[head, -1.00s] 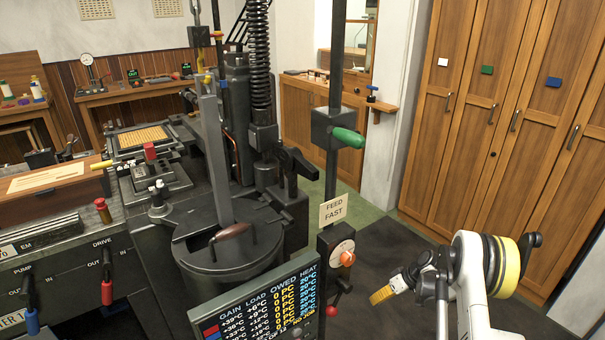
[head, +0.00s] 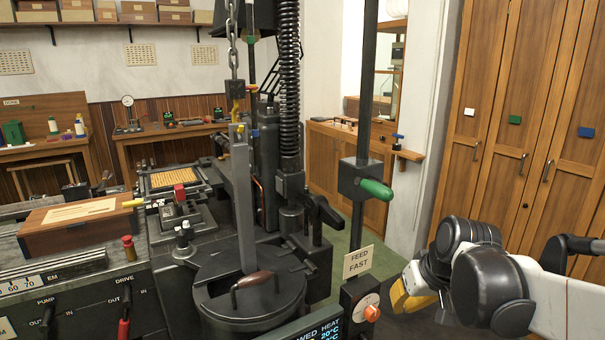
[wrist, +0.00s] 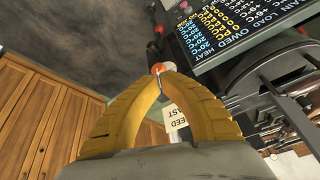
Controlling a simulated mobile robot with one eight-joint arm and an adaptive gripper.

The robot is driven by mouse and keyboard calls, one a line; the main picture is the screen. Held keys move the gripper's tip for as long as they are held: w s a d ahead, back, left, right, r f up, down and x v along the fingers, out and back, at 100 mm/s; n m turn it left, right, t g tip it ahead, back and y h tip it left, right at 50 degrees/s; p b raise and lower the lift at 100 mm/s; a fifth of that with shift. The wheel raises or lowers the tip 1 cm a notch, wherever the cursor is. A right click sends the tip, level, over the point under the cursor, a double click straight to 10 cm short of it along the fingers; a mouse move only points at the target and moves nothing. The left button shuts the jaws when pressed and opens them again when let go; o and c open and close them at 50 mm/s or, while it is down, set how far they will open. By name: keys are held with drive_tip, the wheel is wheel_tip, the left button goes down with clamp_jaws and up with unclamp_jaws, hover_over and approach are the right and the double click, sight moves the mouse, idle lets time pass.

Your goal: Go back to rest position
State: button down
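My gripper (head: 408,291) shows as yellow fingers at the lower right of the head view, below my white and black arm. In the wrist view, its two ribbed yellow fingers (wrist: 161,72) curve inward and meet at the tips. The gripper looks shut, with nothing seen between the fingers. Its fingertips are just right of the feed post in the head view. The casting machine with its round lidded pot (head: 250,292) stands left of the gripper. A red-orange knob on a white dial (head: 371,313) is close by in the head view; its contact with the fingers cannot be told.
A black post with a green handle (head: 376,189) and a FEED FAST card (head: 358,262) stands between the pot and my arm. A display board (wrist: 240,35) shows in the wrist view. Wooden cabinets (head: 520,130) line the right. Dark floor lies below my arm.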

drive_tip(key=s+a+m+t+h, duration=0.1)
drive_tip(key=s+a+t, duration=0.1)
drive_tip(key=s, duration=1.4)
drive_tip(key=shift+r, duration=0.25)
